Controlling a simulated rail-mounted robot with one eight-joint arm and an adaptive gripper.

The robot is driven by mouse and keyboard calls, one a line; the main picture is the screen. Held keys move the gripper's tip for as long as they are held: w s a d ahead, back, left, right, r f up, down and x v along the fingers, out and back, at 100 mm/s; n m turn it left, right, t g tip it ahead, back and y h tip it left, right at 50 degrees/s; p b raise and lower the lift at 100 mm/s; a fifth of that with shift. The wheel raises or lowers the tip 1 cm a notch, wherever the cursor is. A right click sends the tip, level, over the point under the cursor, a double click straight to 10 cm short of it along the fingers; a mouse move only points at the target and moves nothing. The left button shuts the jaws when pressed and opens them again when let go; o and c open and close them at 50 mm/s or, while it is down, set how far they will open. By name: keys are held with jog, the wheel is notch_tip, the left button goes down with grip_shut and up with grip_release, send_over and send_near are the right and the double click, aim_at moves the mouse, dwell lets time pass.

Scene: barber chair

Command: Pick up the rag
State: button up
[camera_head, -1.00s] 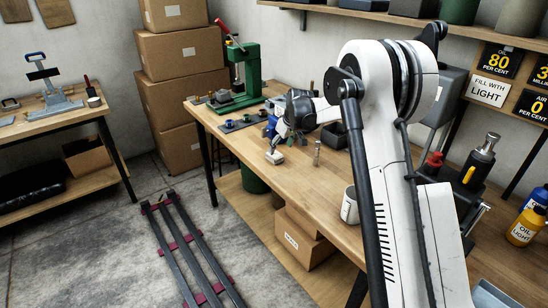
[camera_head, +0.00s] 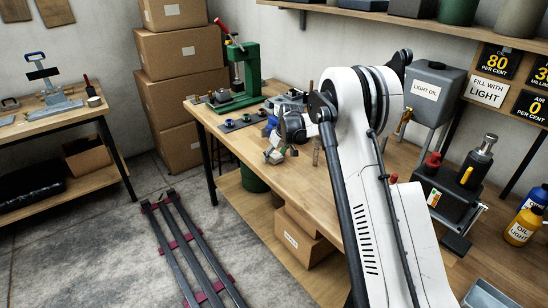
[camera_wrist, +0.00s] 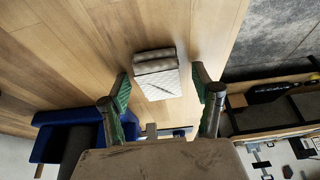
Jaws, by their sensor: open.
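The rag (camera_wrist: 158,84) looks like a small folded whitish cloth with a greyer, rolled part at its upper end in the wrist view. It lies on the wooden workbench (camera_head: 335,195). My gripper (camera_wrist: 164,90) is open, with one green-padded finger on each side of the rag's lower part and visible gaps on both sides. I cannot tell how high the fingertips are above the bench. In the head view my gripper (camera_head: 275,150) is over the bench near its front edge, and it partly hides the rag there.
A green press (camera_head: 243,78) stands at the back left of the bench. A small upright metal piece (camera_head: 316,151) is right of my gripper. A blue object (camera_wrist: 62,132) is at the lower left in the wrist view. The bench edge and grey floor (camera_wrist: 270,45) lie to the right there.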

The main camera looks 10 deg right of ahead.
aim_at(274, 155)
jog(key=c, duration=1)
jog(key=shift+c, duration=0.2)
jog(key=shift+r, duration=0.1)
jog(key=shift+r, duration=0.65)
notch_tip(274, 155, up, 3)
jog(key=shift+a+f+b, duration=0.1)
jog(key=shift+b, duration=0.25)
jog(key=s+a+r+b, duration=0.1)
jog(key=s+a+r, duration=0.5)
jog(key=a, duration=0.3)
jog(key=shift+s+a+r, duration=0.2)
jog(key=shift+a+r, duration=0.05)
jog(key=shift+r, duration=0.1)
